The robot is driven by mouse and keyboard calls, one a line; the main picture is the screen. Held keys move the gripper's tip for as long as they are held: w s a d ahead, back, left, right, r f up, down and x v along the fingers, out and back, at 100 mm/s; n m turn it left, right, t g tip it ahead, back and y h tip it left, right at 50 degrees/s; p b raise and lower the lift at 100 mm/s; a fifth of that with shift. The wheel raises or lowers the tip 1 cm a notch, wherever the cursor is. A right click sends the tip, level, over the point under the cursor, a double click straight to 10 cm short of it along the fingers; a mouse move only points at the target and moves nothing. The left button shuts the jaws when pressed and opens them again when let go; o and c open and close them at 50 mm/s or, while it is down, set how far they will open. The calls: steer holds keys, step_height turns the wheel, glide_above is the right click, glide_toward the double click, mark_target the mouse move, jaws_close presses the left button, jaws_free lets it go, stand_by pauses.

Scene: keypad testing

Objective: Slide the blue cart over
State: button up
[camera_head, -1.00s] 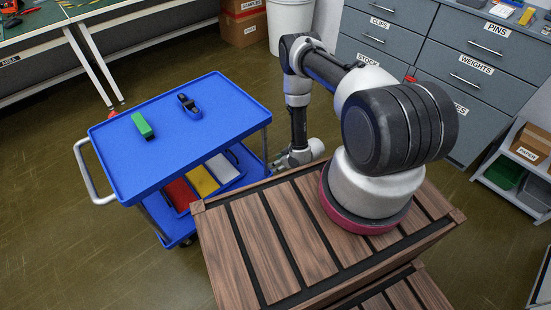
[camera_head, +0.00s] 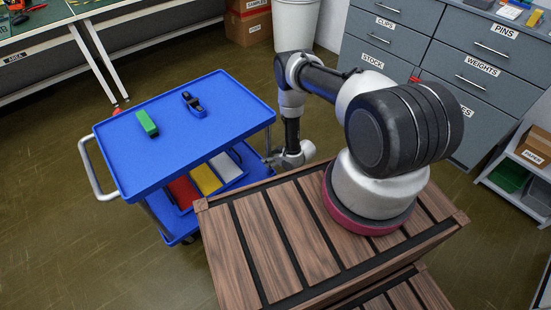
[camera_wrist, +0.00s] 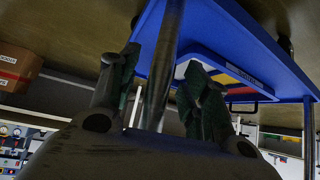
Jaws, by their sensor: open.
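The blue cart (camera_head: 165,170) stands on the floor left of my wooden-topped base. In the wrist view my gripper (camera_wrist: 160,92) is open, with one finger on each side of a metal cart post (camera_wrist: 166,60). I cannot tell whether either finger touches the post.
Red, yellow and white items (camera_head: 205,180) sit in a bin on the cart's lower shelf. A white-legged workbench (camera_head: 60,35) is behind left. A white bin (camera_head: 296,22) and cardboard boxes (camera_head: 247,25) stand behind. Grey drawers (camera_head: 400,45) are at the back right. Floor left of the cart is clear.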

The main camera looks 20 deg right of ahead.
steer(key=shift+w+a+f, duration=0.25)
steer(key=shift+w+f, duration=0.15)
steer(key=shift+f, duration=0.1)
jaws_close()
